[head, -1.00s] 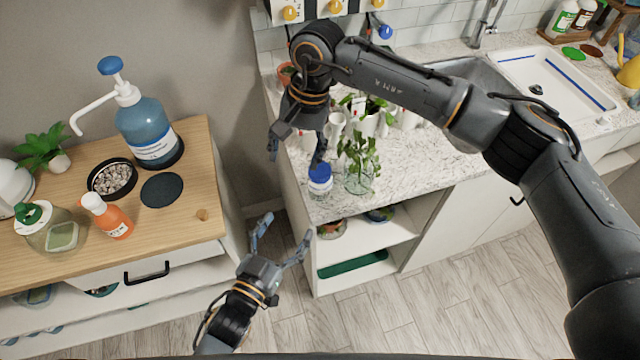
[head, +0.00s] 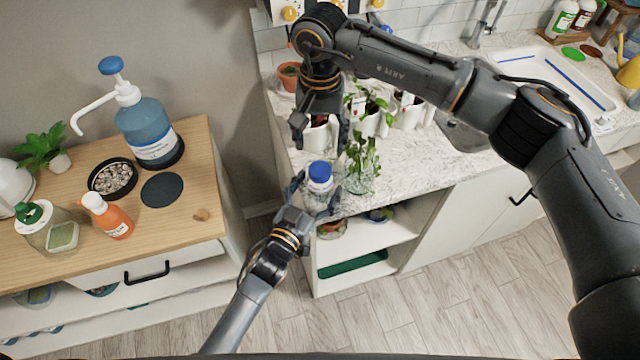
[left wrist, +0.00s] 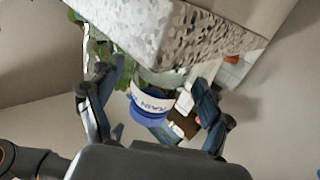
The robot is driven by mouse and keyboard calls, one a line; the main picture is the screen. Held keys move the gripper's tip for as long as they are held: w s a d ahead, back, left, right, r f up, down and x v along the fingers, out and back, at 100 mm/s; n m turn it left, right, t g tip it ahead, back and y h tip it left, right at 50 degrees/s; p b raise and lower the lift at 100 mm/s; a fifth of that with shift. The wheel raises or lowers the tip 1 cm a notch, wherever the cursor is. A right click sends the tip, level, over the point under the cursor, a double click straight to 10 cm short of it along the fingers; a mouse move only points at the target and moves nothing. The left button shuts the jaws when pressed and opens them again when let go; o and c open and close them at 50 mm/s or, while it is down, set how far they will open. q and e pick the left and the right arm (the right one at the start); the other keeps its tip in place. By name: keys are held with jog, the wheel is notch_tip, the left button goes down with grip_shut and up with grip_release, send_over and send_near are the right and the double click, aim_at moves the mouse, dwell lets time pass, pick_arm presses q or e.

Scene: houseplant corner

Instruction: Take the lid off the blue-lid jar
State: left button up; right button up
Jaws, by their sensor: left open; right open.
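The blue-lid jar (head: 318,184) stands near the front left corner of the speckled counter, its blue lid (head: 320,171) on top. My left gripper (head: 317,190) is open, with one finger on each side of the jar; I cannot tell whether they touch it. In the left wrist view, the jar (left wrist: 153,101) shows its printed white label between the two spread fingers. My right gripper (head: 321,133) is open and empty, pointing down above and behind the lid, apart from it.
A glass vessel with green cuttings (head: 360,180) stands close to the jar's right. White pots with plants (head: 408,110) and a terracotta pot (head: 290,77) stand behind. A wooden cabinet (head: 205,165) with a blue pump bottle (head: 148,130) is at left. Open floor lies between.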

pick_arm(q)
jog(key=shift+w+d, duration=0.25)
jog(key=shift+w, duration=0.3)
